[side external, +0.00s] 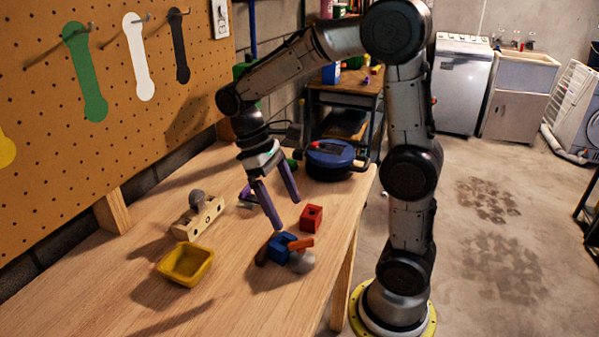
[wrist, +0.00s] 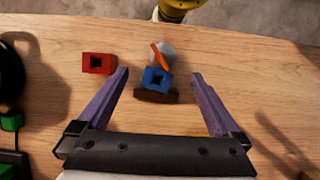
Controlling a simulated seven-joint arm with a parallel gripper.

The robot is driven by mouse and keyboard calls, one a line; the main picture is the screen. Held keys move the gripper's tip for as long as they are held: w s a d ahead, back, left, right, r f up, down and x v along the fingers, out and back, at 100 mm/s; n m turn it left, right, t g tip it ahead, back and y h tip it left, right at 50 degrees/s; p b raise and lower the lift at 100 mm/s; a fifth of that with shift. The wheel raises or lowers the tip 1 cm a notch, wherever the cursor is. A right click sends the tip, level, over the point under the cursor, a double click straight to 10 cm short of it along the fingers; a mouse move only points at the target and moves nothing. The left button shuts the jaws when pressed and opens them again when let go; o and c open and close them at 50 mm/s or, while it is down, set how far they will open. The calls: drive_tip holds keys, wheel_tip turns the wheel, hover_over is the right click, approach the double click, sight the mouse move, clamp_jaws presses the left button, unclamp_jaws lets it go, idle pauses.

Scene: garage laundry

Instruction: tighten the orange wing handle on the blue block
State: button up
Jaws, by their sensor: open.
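The blue block (side external: 281,247) lies on the wooden bench near its front edge. The orange wing handle (side external: 300,243) is on its right side in the side view, next to a grey rounded part (side external: 302,262). A dark piece (wrist: 156,96) lies against the block's near side. My gripper (side external: 288,214) is open above the bench, apart from the block. In the wrist view its purple fingers (wrist: 160,75) stand wide to either side of the block.
A red block (side external: 311,217) with a square hole sits close by. A yellow tray (side external: 186,264), a pale wooden block (side external: 198,218) with a grey knob and a round blue device (side external: 330,158) are also on the bench. A pegboard (side external: 100,110) stands along the left.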

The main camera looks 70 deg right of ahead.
drive_tip(key=v, duration=0.6)
drive_tip(key=s+a+r+t, duration=0.2)
drive_tip(key=s+r+t, duration=0.1)
drive_tip(key=s, duration=0.3)
drive_tip(key=shift+s+r, duration=0.2)
drive_tip(key=shift+c, duration=0.2)
